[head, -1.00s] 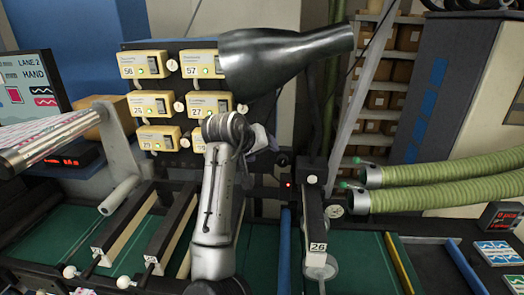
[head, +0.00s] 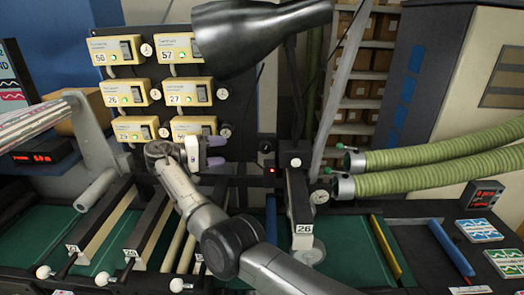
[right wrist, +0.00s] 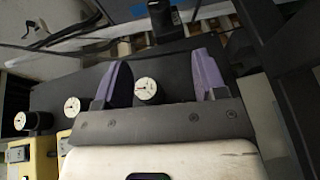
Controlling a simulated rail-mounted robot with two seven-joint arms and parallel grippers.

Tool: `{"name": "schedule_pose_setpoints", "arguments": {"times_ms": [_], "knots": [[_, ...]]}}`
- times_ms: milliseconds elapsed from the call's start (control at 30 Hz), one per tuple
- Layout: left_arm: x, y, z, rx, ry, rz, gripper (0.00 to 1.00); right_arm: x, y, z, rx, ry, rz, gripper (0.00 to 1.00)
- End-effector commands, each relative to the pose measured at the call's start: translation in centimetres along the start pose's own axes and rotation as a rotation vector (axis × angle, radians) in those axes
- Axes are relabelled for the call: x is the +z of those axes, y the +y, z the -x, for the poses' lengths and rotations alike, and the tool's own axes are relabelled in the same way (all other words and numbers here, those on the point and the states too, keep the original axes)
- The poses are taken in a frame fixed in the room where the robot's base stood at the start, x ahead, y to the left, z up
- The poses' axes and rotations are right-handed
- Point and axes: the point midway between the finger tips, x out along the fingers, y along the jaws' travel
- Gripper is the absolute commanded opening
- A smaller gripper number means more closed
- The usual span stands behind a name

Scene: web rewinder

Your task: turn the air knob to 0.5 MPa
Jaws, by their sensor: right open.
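A dark panel (head: 142,72) holds several pale yellow numbered boxes, with small round white dials beside them, such as the dial (head: 223,94) right of box 27. My right gripper (head: 216,151) is in front of the panel's lower right, its purple fingers pointing right, open and seemingly empty. In the right wrist view a white-faced dial (right wrist: 146,90) shows between the two spread fingers, and two more dials (right wrist: 72,107) lie to the left. A separate gauge (head: 320,196) sits by the unit marked 26. I cannot tell which part is the air knob. No pressure reading is legible. My left gripper is not in view.
A large dark grey funnel-shaped duct (head: 262,38) hangs above the panel's right side. Green ribbed hoses (head: 440,172) run at the right. The space right of the fingers looks clear as far as the unit marked 26.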

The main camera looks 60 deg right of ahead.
Motion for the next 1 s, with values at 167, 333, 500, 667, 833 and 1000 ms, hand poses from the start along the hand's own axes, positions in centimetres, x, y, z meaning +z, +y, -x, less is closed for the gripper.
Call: {"name": "schedule_pose_setpoints", "arguments": {"times_ms": [167,333,500,667,833,1000], "knots": [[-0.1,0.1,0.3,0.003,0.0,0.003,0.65,0.0,-0.3,-0.6,0.031,-0.011,0.011,0.65],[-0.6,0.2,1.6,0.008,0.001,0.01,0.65,0.0,0.0,-2.1,0.032,-0.012,0.009,0.65],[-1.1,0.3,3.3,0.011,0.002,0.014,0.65,0.1,0.2,-5.1,0.032,-0.014,0.01,0.65],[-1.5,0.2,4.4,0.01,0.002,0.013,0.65,0.1,0.2,-8.2,0.031,-0.013,0.01,0.65],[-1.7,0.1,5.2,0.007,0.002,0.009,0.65,0.1,0.2,-10.9,0.031,-0.011,0.012,0.65],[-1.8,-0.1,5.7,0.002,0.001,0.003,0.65,0.1,0.1,-12.7,0.031,-0.01,0.012,0.65]]}}
